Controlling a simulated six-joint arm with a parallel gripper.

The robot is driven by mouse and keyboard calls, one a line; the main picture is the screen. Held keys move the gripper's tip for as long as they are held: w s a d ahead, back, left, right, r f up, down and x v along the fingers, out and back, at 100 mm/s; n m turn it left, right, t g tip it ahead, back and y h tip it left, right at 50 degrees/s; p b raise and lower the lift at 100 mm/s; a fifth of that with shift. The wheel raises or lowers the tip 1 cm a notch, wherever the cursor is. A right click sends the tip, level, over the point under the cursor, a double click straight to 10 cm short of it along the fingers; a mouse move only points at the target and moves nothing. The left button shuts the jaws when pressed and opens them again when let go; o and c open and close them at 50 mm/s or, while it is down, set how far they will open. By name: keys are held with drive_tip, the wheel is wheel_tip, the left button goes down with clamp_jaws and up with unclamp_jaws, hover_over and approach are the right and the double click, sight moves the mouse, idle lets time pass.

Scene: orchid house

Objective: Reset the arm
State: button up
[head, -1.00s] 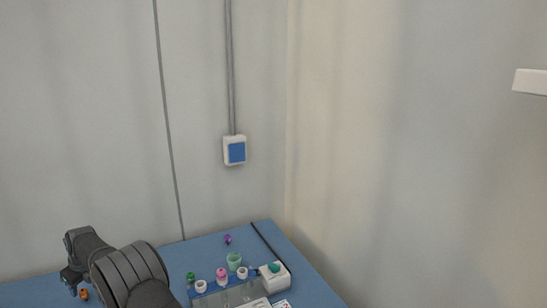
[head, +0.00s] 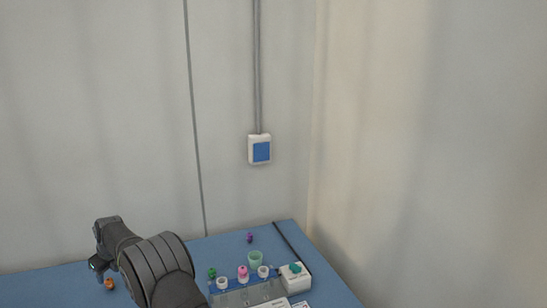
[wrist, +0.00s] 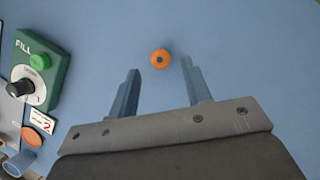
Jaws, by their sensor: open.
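My gripper (wrist: 160,92) is open in the wrist view, with its two blue-grey fingers apart and nothing between them. It points down at the blue table. A small orange round thing (wrist: 161,58) with a dark centre lies on the table just beyond the fingertips, apart from them. An orange thing also shows at the lower left in the head view (head: 109,284), just beside my gripper (head: 97,272). In the head view my arm reaches in from the bottom, over the left part of the table, and hides part of it.
A green box marked FILL (wrist: 42,72) with a knob stands at left in the wrist view. In the head view, a clear rack (head: 245,294), small coloured-top pieces, a pale green cup (head: 255,258), a white box (head: 295,275) and a purple piece (head: 250,238) stand right of my arm.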

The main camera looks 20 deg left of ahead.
sight(108, 279)
drive_tip(key=x, duration=0.3)
drive_tip(key=shift+f, duration=0.1)
drive_tip(key=shift+a, duration=0.2)
wheel_tip(108, 279, up, 4)
drive_tip(key=shift+d+f, duration=0.1)
drive_tip(key=w+d+r, duration=0.6)
drive_tip(key=w+d, duration=0.1)
drive_tip(key=d, duration=0.4)
drive_tip(key=w+d+r, duration=0.5)
drive_tip(key=w+d, duration=0.2)
drive_tip(key=d, duration=0.3)
drive_tip(key=d+r, duration=0.2)
drive_tip(key=d, duration=1.2)
drive_tip(key=d+r, duration=0.3)
drive_tip(key=d, duration=1.1)
drive_tip(key=shift+w+d, duration=0.2)
drive_tip(key=shift+w, duration=0.25)
